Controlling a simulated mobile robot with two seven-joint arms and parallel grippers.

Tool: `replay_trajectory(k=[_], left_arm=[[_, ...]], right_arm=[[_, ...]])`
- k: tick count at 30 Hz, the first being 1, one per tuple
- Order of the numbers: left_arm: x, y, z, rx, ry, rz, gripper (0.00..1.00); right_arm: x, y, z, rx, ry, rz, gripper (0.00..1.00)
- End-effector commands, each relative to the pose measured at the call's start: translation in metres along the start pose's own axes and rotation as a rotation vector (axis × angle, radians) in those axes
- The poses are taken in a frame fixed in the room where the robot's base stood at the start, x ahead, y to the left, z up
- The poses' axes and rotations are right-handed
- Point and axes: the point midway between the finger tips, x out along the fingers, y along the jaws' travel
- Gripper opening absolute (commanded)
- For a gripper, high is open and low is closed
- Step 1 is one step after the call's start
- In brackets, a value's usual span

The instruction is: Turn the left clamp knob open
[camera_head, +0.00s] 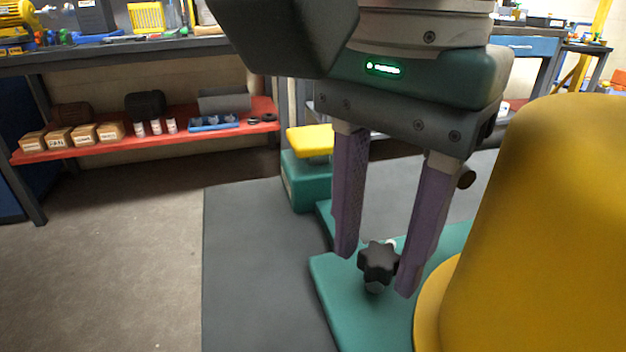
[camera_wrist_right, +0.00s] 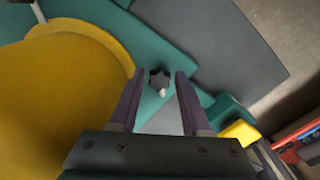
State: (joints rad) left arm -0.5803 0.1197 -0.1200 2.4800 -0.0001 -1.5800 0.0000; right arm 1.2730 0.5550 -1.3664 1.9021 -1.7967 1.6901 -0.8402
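The clamp knob (camera_head: 378,262) is black and lobed. It stands on the teal fixture plate (camera_head: 345,315), left of the large yellow motor housing (camera_head: 550,230). My right gripper (camera_head: 380,270) points down with its two purple fingers apart, one on each side of the knob. In the right wrist view, the knob (camera_wrist_right: 160,80) shows between the open fingertips (camera_wrist_right: 160,75), with a gap on both sides. In the head view the right finger is very near the knob; contact cannot be told. My left gripper is not in view.
A teal block with a yellow top (camera_head: 310,140) stands behind the gripper. The dark grey mat (camera_head: 255,260) is clear to the left. A bench with a red lower shelf (camera_head: 150,145) holding boxes and small parts stands at the back left.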

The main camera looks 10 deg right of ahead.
Motion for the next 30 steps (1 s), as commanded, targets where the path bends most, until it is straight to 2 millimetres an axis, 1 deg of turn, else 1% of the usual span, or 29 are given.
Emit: replay_trajectory(k=[5,8,11,18,21,25,30], left_arm=[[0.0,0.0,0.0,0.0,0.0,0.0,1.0],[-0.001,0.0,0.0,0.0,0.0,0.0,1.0],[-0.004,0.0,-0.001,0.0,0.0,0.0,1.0],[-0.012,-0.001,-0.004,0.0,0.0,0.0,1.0],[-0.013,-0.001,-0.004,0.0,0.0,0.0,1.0],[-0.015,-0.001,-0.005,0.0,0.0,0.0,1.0],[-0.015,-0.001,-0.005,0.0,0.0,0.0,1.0]], right_arm=[[0.0,0.0,0.0,0.002,0.001,0.001,0.47],[-0.006,0.0,-0.001,0.002,0.001,0.0,0.47],[-0.021,-0.001,-0.001,0.001,0.002,-0.003,0.47],[-0.071,-0.001,0.0,0.001,0.002,-0.003,0.47],[-0.086,0.0,0.0,0.001,0.002,-0.002,0.47],[-0.097,0.0,0.0,0.001,0.001,0.0,0.47],[-0.099,0.0,0.0,0.001,0.0,0.001,0.47]])
